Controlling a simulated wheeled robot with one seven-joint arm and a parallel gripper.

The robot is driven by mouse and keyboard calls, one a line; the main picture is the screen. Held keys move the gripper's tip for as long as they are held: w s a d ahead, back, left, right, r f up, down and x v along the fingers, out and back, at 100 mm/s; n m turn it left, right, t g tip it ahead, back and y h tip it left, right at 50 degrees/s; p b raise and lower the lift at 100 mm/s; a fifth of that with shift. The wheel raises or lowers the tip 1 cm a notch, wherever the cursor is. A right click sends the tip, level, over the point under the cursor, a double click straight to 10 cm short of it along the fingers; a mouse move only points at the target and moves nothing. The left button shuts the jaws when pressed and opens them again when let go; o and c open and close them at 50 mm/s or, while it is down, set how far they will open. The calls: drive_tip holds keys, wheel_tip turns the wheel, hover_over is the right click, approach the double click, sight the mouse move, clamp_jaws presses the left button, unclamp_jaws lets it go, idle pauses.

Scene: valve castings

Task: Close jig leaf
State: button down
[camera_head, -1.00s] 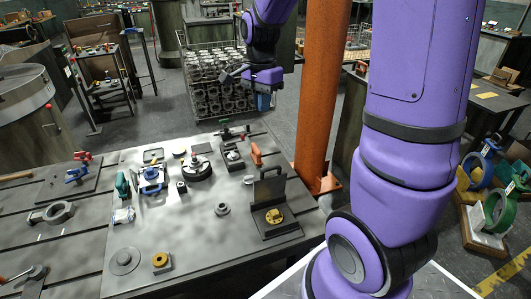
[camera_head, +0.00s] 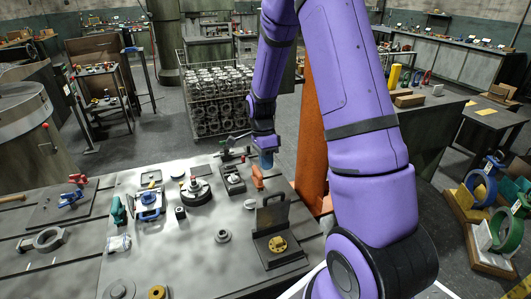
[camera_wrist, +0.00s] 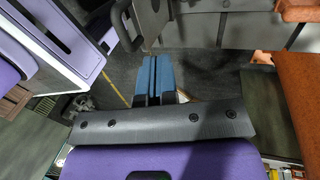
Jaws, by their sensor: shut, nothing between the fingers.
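The jig is a dark fixture near the right end of the steel table in the head view. Its jig leaf (camera_head: 271,216) stands raised, about upright, with a handle loop on its upper edge. A yellow casting (camera_head: 278,244) sits on the jig base (camera_head: 291,259) in front of the leaf. My gripper (camera_head: 266,161) is beyond the leaf and higher in the picture, apart from it. In the wrist view its blue fingers (camera_wrist: 154,80) are together and hold nothing. A dark loop and grey plate at that view's top may be the leaf; I cannot tell.
An orange post (camera_head: 312,140) stands close to the right of my gripper. An orange-handled clamp (camera_head: 257,177) and other fixtures are on the steel table (camera_head: 200,262). A wire basket of castings (camera_head: 215,105) stands behind. Bare tabletop lies left of the jig.

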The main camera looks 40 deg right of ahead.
drive_tip(key=s+a+f, duration=0.1)
drive_tip(key=s+f, duration=0.3)
drive_tip(key=f, duration=0.1)
drive_tip(key=shift+s+a, duration=0.2)
drive_tip(key=shift+s, duration=0.15)
